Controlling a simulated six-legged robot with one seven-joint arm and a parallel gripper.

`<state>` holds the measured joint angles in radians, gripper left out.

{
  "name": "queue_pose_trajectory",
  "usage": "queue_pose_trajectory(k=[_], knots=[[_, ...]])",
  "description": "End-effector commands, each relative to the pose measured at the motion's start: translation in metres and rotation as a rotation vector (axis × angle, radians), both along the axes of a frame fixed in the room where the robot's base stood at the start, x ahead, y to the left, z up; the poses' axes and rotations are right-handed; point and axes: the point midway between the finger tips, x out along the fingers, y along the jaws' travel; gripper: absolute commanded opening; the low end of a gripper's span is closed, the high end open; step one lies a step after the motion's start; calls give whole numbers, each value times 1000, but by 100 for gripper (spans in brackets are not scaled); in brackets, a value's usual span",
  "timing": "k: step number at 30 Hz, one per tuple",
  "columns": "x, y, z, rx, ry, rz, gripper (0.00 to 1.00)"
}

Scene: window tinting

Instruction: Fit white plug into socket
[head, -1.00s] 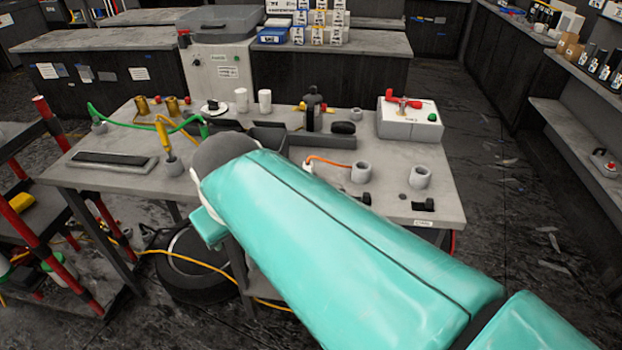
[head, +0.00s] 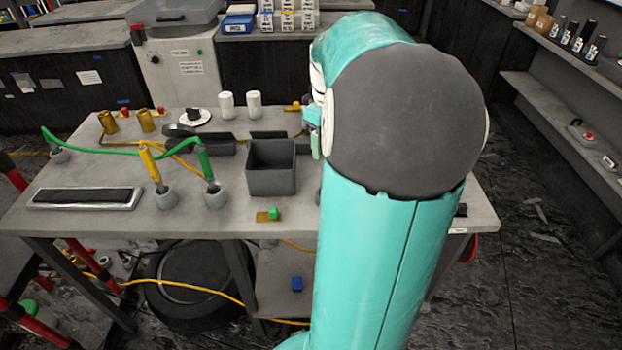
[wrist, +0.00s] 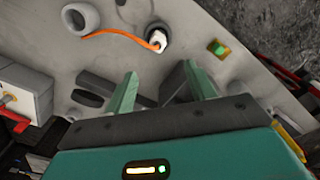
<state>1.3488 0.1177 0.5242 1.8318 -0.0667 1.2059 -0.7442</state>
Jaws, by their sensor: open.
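The white plug (wrist: 156,41) is at the end of an orange cable in the wrist view. It appears to sit in a round grey holder on the grey bench, beyond my fingertips. My gripper (wrist: 160,70) is open and empty, its two teal fingers pointing toward the plug and apart from it. In the head view my gripper (head: 313,140) shows only partly at the left side of my arm, which hides the plug. I cannot tell for certain which fitting is the socket.
In the wrist view, an empty-looking grey cup (wrist: 80,17) and a white box (wrist: 25,88) are at left.

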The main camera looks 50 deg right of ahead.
Motion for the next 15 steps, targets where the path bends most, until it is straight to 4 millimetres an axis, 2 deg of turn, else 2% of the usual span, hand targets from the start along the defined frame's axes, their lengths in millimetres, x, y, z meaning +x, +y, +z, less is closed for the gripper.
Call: queue_pose_trajectory(k=[5,15], knots=[[-8,-4,-17,8,2,-2,55],[-12,-5,-78,6,1,-4,55]])
